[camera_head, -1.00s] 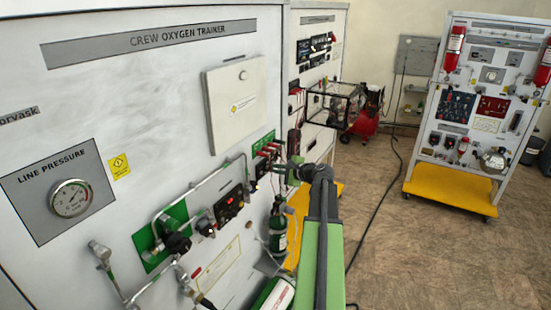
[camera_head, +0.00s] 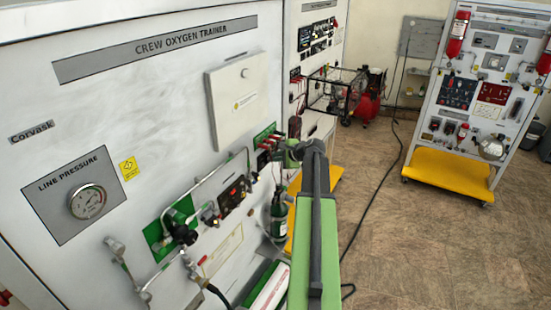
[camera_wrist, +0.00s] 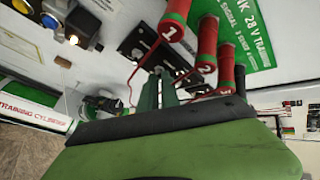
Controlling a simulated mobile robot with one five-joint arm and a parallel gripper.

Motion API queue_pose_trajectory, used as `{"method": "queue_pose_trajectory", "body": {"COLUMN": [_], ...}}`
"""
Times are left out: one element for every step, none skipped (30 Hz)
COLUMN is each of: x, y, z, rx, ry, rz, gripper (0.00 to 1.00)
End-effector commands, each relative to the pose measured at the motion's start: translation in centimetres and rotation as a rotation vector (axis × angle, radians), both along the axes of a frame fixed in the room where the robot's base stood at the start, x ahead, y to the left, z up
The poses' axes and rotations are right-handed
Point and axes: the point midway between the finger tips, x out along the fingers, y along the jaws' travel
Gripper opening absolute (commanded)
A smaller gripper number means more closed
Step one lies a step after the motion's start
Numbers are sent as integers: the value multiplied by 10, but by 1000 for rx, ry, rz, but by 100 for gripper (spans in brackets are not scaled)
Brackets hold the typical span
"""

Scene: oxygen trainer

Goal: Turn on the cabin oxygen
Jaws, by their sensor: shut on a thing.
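The crew oxygen trainer (camera_head: 150,110) is a large white panel on the left in the head view. A green regulator block (camera_head: 168,225), pipes and a dark control box (camera_head: 232,195) with red parts are on it. My gripper (camera_wrist: 160,88) is at the panel, its two dark green fingers against a black switch plate (camera_wrist: 135,45). The fingers are closed on a small part there, mostly hidden between them. In the head view my arm hides the fingertips.
A line pressure gauge (camera_head: 87,201) is at the left of the panel.

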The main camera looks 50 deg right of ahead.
Motion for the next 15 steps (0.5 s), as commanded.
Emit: {"method": "queue_pose_trajectory", "body": {"x": [-1,-1,0,0,0,0,0,0,0,0,0,0,0,0,-1], "y": [0,0,0,0,0,0,0,0,0,0,0,0,0,0,0], "z": [-1,-1,-1,-1,-1,-1,-1,0,0,0,0,0,0,0,0], "rx": [-1,-1,-1,-1,-1,0,0,0,-1,-1,-1,-1,-1,-1,-1], "ry": [3,3,3,2,2,2,2,2,1,1,1,1,1,1,1], "rz": [1,1,2,2,2,1,1,1,1,1,1,1,1,1,1], "gripper": [0,8,13,17,21,26,28,28,28,28,28,28,28,28,28]}}
